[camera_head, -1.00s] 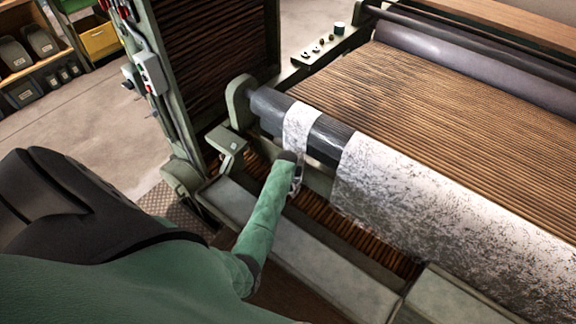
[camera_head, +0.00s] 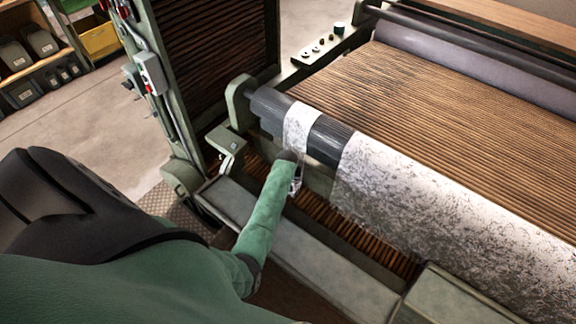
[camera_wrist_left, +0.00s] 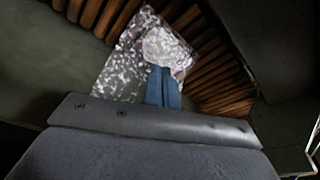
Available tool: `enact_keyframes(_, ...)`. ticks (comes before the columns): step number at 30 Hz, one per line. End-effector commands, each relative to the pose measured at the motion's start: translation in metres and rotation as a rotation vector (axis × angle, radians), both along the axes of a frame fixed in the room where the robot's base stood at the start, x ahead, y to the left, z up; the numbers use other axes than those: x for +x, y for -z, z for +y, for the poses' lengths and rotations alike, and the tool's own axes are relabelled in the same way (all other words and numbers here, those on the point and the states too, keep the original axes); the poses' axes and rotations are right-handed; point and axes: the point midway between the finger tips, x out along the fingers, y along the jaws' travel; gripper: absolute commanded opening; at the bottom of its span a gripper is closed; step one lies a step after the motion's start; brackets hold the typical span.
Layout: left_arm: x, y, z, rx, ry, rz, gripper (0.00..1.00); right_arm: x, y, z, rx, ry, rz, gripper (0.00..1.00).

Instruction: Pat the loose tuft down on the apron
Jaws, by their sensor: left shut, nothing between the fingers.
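The lattice apron of brown wooden slats (camera_head: 440,88) spans the machine, and more slats show in the left wrist view (camera_wrist_left: 222,88). There, a pale rounded tuft (camera_wrist_left: 168,46) lies over a speckled grey-white piece of fleece (camera_wrist_left: 122,72). My left gripper (camera_wrist_left: 163,72) has its blue fingers together and empty, their tips at the tuft's lower edge; I cannot tell if they touch it. In the head view this gripper (camera_head: 296,184) is small and partly hidden by my green-sleeved arm, below a narrow white strip (camera_head: 299,124) on the roller. My right gripper is not in view.
A dark roller (camera_head: 328,138) carries the strip and a wide speckled white sheet (camera_head: 420,205) to the right. Grey-green metal ledges (camera_head: 315,262) lie below my left arm. An upright frame (camera_head: 160,90) stands left of the roller. Open floor (camera_head: 70,115) lies farther left.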

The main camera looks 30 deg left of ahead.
Motion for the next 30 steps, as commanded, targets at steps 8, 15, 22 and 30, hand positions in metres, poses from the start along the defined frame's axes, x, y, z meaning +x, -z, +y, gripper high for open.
enact_keyframes(8, 0.000, 0.000, 0.000, 0.000, 0.000, 0.000, 0.00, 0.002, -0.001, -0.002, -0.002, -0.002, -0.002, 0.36)
enact_keyframes(15, 0.000, 0.003, 0.000, 0.000, 0.000, 0.000, 0.00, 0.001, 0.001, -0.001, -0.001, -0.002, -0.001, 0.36)
enact_keyframes(22, 0.000, 0.006, 0.000, 0.000, 0.000, 0.000, 0.00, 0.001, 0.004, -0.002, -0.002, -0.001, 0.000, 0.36)
enact_keyframes(30, 0.000, 0.010, 0.000, 0.000, 0.000, 0.000, 0.00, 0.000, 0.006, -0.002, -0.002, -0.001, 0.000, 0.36)
